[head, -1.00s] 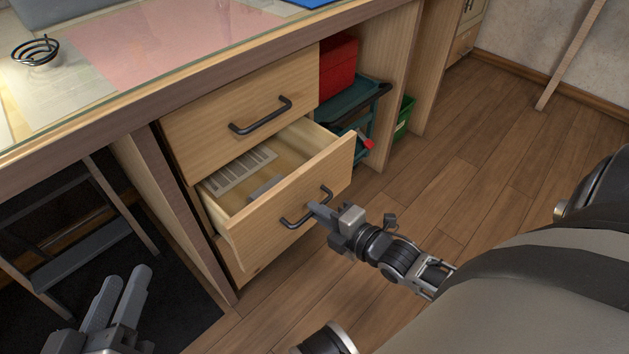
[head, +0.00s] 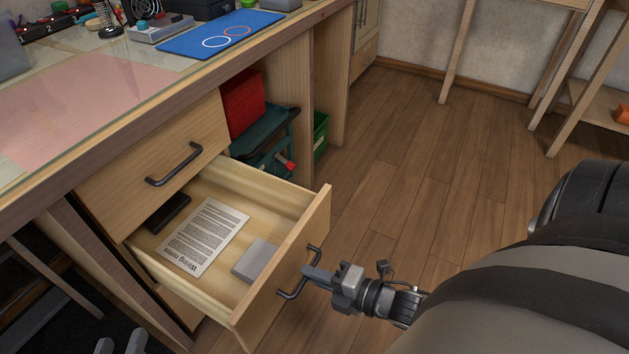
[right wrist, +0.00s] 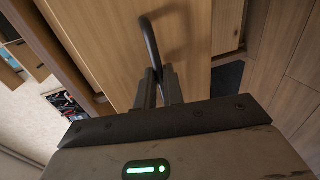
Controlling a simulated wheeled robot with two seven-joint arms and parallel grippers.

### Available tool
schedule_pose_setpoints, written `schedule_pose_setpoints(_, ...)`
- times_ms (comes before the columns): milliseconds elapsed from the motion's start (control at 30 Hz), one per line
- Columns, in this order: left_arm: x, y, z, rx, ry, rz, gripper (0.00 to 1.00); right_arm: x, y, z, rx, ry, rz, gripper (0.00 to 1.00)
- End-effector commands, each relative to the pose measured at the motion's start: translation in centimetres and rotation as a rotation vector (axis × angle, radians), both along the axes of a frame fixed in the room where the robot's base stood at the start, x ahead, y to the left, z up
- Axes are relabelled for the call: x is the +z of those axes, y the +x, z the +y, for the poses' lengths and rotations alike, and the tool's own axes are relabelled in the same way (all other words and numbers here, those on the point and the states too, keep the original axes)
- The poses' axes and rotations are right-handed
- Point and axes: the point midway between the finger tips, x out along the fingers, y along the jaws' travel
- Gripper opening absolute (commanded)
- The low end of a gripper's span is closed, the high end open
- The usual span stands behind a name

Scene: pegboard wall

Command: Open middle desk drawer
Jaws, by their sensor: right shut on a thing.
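The middle desk drawer (head: 283,287) stands pulled far out below the shut top drawer (head: 150,172). Inside it lie a printed sheet (head: 205,236), a grey box (head: 255,259) and a dark object (head: 167,213) at the back. My right gripper (head: 309,274) is shut on the drawer's dark bar handle (head: 288,294). In the right wrist view the fingers (right wrist: 158,88) close around the handle (right wrist: 150,42) in front of the wooden drawer face. My left gripper (head: 121,346) shows only its fingertips at the bottom edge, with a gap between them.
The desk top (head: 70,105) holds a blue mat (head: 222,34) and several tools. A teal cart (head: 268,133) with a red box (head: 243,103) and a green bin (head: 320,133) stand under the desk. The wooden floor (head: 400,190) to the right is clear.

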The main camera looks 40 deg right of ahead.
Motion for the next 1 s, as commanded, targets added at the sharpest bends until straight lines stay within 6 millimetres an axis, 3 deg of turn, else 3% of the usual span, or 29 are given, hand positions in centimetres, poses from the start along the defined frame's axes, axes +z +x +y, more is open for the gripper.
schedule_pose_setpoints(267, -0.3, -0.1, 0.0, -0.001, 0.003, 0.006, 0.36, -0.1, -0.1, 0.0, 0.001, -0.001, 0.001, 0.0)
schedule_pose_setpoints(367, -0.3, -0.1, 0.0, -0.001, 0.004, 0.007, 0.36, -0.1, -0.1, 0.0, 0.0, -0.001, 0.001, 0.29)
schedule_pose_setpoints(400, -0.3, -0.1, 0.0, -0.001, 0.004, 0.007, 0.36, 0.0, -0.1, 0.0, 0.0, -0.001, 0.001, 0.31)
schedule_pose_setpoints(833, -0.3, -0.1, 0.0, -0.001, 0.004, 0.008, 0.36, 0.0, -0.1, -0.1, -0.001, -0.001, 0.0, 0.31)
schedule_pose_setpoints(1000, 0.0, -0.2, 0.0, -0.003, 0.01, 0.016, 0.36, 0.4, -1.5, -0.6, -0.002, -0.002, 0.004, 0.31)
